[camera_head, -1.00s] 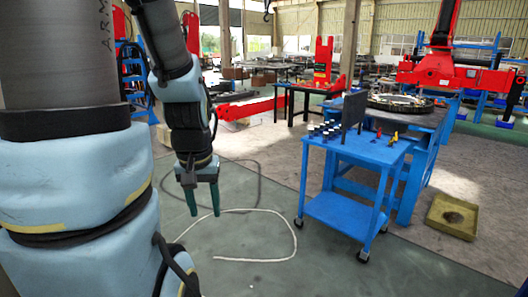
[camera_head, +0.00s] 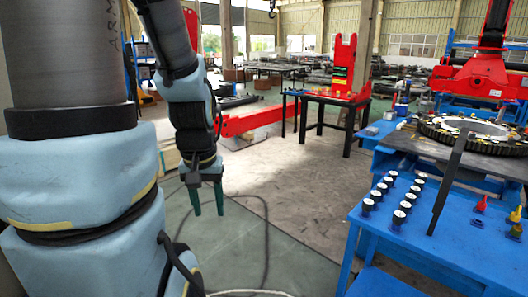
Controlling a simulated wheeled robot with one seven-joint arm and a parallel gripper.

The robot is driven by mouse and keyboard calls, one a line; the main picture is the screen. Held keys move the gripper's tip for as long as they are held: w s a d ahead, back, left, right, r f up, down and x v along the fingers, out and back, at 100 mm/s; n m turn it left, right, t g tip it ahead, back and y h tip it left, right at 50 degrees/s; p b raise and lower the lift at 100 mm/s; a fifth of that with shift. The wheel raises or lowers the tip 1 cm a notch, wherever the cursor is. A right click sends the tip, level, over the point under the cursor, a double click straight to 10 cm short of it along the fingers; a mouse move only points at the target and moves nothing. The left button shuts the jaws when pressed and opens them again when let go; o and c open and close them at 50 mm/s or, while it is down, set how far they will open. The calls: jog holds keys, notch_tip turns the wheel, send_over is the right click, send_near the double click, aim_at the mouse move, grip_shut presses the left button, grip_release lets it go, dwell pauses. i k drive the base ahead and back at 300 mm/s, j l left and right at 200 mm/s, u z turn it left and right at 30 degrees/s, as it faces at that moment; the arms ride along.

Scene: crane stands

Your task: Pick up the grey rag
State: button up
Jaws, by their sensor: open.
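I cannot make out a grey rag for certain in this view. My gripper (camera_head: 207,207) hangs down left of centre, its two green fingers apart, with nothing between them. It is over open floor, away from the tables. A blue cart (camera_head: 470,262) stands at the lower right, with several black-and-white cylinders (camera_head: 390,188), a dark upright plate (camera_head: 447,190) and small red (camera_head: 480,204) and yellow (camera_head: 516,213) pieces on top.
Behind the cart is a blue-framed workbench (camera_head: 392,158) with a large ring-shaped part (camera_head: 468,130). A black table (camera_head: 330,100) stands farther back, beside a red beam (camera_head: 262,118). A dark cable (camera_head: 266,235) lies on the floor.

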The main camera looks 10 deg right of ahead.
aim_at(371, 131)
jog(key=i+z, duration=0.1)
jog(key=i, duration=0.45)
jog(key=i+j, duration=0.15)
jog(key=i, duration=0.4)
jog(key=i+z, duration=0.15)
jog(key=i, duration=0.4)
jog(key=i+j+z, duration=0.1)
jog(key=i, duration=0.45)
jog(key=i+l+z, duration=0.15)
jog(key=i+z, duration=0.2)
jog(key=i, duration=0.3)
jog(key=i+z, duration=0.35)
jog(key=i, duration=0.35)
jog(key=i+j+z, duration=0.35)
jog(key=i, duration=0.3)
jog(key=i+l, duration=0.15)
jog(key=i, duration=0.25)
